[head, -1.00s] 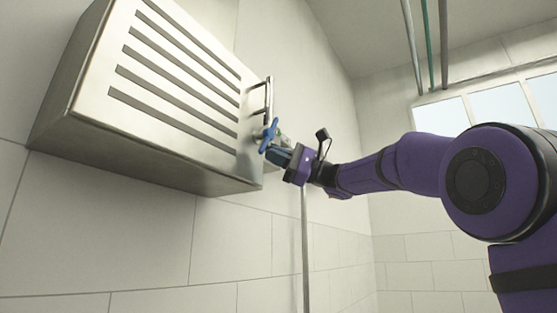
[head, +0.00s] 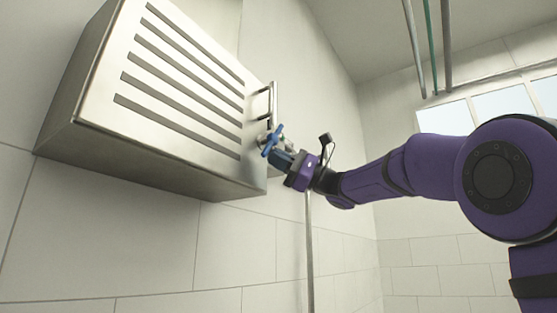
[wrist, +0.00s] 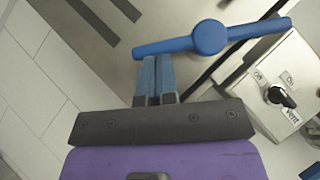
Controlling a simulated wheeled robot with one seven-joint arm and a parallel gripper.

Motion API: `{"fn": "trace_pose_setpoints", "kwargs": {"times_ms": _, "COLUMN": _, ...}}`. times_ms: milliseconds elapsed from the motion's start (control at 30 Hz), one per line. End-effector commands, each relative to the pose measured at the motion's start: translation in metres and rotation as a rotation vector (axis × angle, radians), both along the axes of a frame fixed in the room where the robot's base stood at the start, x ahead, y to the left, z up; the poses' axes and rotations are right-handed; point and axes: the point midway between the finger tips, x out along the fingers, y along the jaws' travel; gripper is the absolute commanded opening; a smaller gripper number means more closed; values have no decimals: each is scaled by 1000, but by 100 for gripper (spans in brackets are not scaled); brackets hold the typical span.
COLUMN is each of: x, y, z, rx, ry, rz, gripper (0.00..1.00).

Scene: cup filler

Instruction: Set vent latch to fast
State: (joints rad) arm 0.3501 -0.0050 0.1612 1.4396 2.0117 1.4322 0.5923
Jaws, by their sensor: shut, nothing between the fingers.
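A blue two-armed handle (head: 272,141) sits at the right edge of the louvred metal cabinet (head: 160,165). In the wrist view the handle (wrist: 210,38) has a round hub, with its bar running from lower left to upper right. My gripper (head: 281,157) is shut and empty, right beside the handle. In the wrist view its fingertips (wrist: 155,60) lie together just below the left arm of the bar; I cannot tell whether they touch it. A small box (wrist: 262,105) carries a black knob (wrist: 281,96) and the words Off, On and Vent.
A metal pull handle (head: 272,100) stands out from the cabinet edge just above the blue handle. A thin vertical pipe (head: 309,245) runs down the wall below my gripper. Tiled wall (head: 150,240) lies below the cabinet, and the space there is clear.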

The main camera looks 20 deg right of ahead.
Motion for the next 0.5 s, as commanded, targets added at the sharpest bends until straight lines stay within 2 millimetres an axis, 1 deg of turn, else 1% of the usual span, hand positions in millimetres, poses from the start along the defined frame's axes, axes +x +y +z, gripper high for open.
{"fn": "trace_pose_setpoints", "kwargs": {"times_ms": 167, "x": -5, "y": 7, "z": 1, "rx": 87, "ry": 63, "rz": 4, "gripper": 0}}
{"fn": "trace_pose_setpoints", "kwargs": {"times_ms": 500, "x": -16, "y": 21, "z": 8, "rx": 339, "ry": 246, "rz": 5, "gripper": 0}}
